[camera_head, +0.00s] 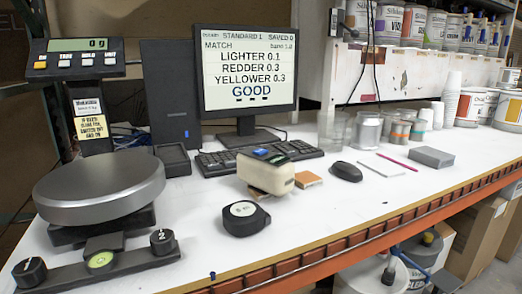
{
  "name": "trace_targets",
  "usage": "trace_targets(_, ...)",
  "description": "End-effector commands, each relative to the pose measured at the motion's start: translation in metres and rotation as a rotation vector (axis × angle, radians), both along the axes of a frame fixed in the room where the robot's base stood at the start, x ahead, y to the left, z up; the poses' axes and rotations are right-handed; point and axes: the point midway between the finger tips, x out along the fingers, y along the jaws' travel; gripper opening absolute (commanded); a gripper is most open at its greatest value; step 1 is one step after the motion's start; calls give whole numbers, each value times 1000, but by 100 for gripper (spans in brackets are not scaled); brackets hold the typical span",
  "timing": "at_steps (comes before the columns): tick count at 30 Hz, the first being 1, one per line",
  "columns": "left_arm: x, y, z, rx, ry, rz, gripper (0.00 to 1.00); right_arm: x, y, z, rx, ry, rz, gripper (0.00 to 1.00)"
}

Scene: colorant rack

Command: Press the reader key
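The reader (266,174) appears to be the cream-coloured device with a dark top, standing on the white bench in front of the keyboard. A small blue key (260,152) shows on its dark top. The monitor (245,70) behind it reads "MATCH", "LIGHTER 0.1", "REDDER 0.3", "YELLOWER 0.3" and "GOOD". Neither of my grippers is in view. Nothing touches the reader from above.
A scale (100,185) with a round grey plate stands at the left. Cups and cans (367,130) stand behind.

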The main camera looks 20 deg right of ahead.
Motion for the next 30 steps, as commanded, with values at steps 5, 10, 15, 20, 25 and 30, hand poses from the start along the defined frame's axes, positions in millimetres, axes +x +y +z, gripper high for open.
trace_targets(5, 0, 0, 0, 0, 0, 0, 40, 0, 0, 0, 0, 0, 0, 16)
trace_targets(10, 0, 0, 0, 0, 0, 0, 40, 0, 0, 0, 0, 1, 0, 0)
trace_targets(15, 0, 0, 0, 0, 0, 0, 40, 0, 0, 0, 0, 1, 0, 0)
trace_targets(20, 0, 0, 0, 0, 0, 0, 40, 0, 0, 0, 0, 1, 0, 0)
trace_targets(25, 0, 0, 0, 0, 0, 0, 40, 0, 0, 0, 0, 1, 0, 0)
trace_targets(30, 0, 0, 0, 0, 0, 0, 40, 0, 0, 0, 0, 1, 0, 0)
